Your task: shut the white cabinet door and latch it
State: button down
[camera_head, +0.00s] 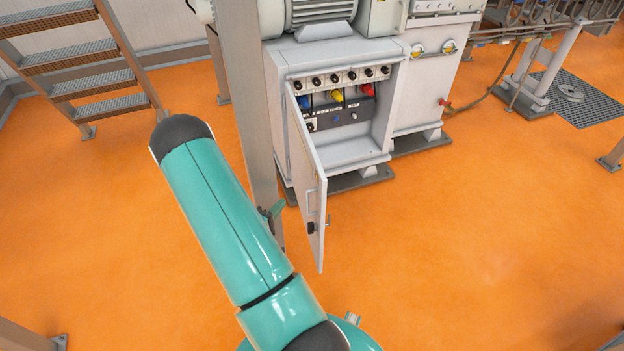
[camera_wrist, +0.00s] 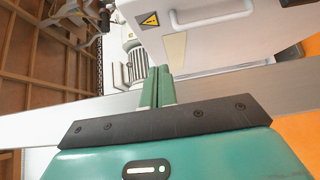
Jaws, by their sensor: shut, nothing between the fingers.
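The white cabinet (camera_head: 341,155) stands at the upper middle of the head view. Its door (camera_head: 303,165) is hinged at the left and stands wide open towards me. The door has a pale handle (camera_head: 312,203) and a black latch knob (camera_head: 311,228) near its free edge. My gripper (camera_wrist: 157,72) is shut and empty in the wrist view, its green fingers together. In the head view my arm hides most of it; a small green part shows left of the door. A white panel with a bar handle (camera_wrist: 210,15) and a warning triangle (camera_wrist: 150,20) lies beyond the fingers.
A grey upright post (camera_head: 249,110) stands between my arm and the cabinet; a grey beam (camera_wrist: 225,82) crosses behind the fingers in the wrist view. Metal steps (camera_head: 80,65) are at upper left. The orange floor (camera_head: 450,240) right of the door is clear.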

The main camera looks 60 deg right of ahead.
send_near(316, 176)
jog(key=w+d, duration=0.3)
jog(key=d, duration=0.1)
jog(key=shift+s+d+f, duration=0.1)
jog(key=shift+s+d, duration=0.45)
jog(key=shift+s, duration=0.2)
jog(key=shift+s+d+f, duration=0.1)
jog(key=shift+s+d, duration=0.5)
jog(key=shift+s, duration=0.2)
